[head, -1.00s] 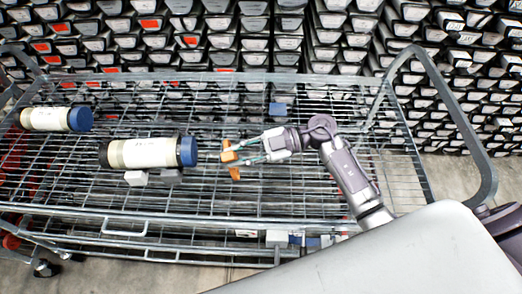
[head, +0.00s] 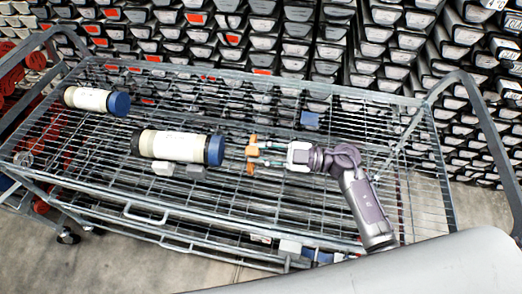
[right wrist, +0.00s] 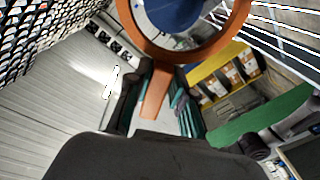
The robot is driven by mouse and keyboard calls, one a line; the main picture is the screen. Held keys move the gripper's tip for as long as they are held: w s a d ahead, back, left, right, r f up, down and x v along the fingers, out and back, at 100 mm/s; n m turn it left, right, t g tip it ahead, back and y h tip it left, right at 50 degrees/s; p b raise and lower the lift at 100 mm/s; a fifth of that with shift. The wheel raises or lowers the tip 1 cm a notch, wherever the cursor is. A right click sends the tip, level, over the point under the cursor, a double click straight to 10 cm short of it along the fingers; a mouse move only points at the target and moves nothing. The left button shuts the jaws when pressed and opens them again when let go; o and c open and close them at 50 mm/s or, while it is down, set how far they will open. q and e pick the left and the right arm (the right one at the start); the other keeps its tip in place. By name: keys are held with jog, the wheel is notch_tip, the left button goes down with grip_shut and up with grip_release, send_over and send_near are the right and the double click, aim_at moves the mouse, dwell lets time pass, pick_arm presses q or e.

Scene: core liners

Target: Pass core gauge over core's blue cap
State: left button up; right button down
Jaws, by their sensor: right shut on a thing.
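The orange core gauge (head: 251,151) is a ring with a flat handle (right wrist: 155,95). My right gripper (head: 266,156) is shut on the handle and holds the gauge just right of the cap, with a gap between. In the right wrist view the ring (right wrist: 200,53) frames part of the blue cap (right wrist: 178,14); its top is cut off. My left gripper is not in view.
A second blue-capped core (head: 88,99) lies farther left on the wire cart (head: 300,215). Small grey blocks (head: 164,169) sit beneath the near core. A small blue block (head: 310,120) is behind my right gripper. Racks of stacked trays fill the back.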

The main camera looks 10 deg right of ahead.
jog(key=shift+x, duration=1.1)
jog(key=p+x, duration=0.2)
jog(key=x, duration=0.6)
jog(key=shift+w+a, duration=0.15)
jog(key=shift+a, duration=0.1)
dwell(0.6)
jog(key=shift+r, duration=0.1)
dwell(1.1)
jog(key=shift+p+v, duration=0.95)
jog(key=shift+v, duration=3)
jog(key=shift+a+t, duration=0.1)
jog(key=shift+t, duration=0.2)
